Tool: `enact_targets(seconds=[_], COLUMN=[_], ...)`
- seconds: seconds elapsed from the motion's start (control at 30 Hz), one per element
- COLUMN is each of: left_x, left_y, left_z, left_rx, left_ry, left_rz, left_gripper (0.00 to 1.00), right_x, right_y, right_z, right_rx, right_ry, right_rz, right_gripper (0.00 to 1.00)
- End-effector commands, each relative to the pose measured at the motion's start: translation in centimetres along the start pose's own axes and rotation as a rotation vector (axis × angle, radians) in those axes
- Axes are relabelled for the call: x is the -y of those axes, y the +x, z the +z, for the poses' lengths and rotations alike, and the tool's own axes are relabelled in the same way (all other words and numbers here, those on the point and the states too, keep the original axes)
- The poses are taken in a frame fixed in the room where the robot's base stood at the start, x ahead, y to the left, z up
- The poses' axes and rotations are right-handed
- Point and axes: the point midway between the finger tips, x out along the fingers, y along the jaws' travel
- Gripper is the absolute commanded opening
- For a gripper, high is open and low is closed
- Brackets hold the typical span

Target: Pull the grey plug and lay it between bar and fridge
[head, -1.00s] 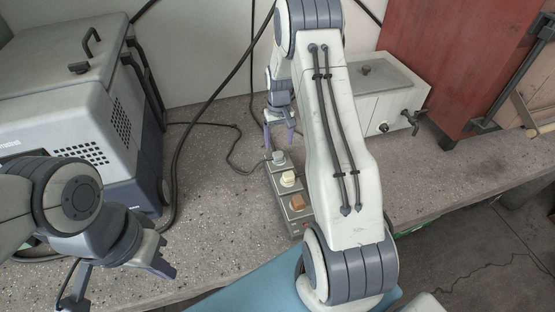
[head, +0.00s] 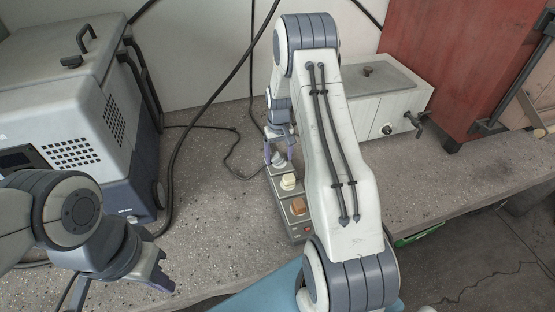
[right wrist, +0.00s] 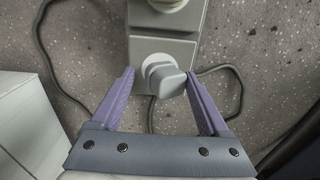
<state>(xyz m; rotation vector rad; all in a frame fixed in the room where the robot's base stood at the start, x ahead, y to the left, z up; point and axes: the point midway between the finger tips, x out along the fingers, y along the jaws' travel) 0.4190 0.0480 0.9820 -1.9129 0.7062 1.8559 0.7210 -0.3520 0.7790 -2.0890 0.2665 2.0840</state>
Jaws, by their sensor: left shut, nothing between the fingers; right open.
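The grey plug (head: 278,159) sits in the far end of the power bar (head: 282,210), which lies on the bench with a cream plug (head: 288,181) and a brown plug (head: 298,206). My right gripper (right wrist: 160,76) is open, its purple fingers on either side of the grey plug (right wrist: 163,79) in the right wrist view, with gaps beside the plug. The grey-and-white fridge (head: 70,120) stands at the left of the bench.
A dark cable (head: 232,160) loops on the bench between bar and fridge, with bare bench around it. A white box with a tap (head: 375,100) stands behind my right arm. A red cabinet (head: 440,60) is at the back right.

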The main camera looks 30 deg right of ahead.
Motion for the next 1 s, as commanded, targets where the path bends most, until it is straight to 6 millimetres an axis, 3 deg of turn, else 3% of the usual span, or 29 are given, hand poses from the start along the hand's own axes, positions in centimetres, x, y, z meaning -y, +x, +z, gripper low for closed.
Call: enact_targets(seconds=[1.0], left_x=[-0.03], left_y=[-0.36], left_z=[-0.01], left_rx=[0.000], left_ry=[0.000], left_rz=[0.000], left_gripper=[0.00], right_x=[0.89], right_y=[0.48], right_z=[0.34], right_rx=[0.010], right_ry=[-0.001], right_rz=[-0.002], right_gripper=[0.79])
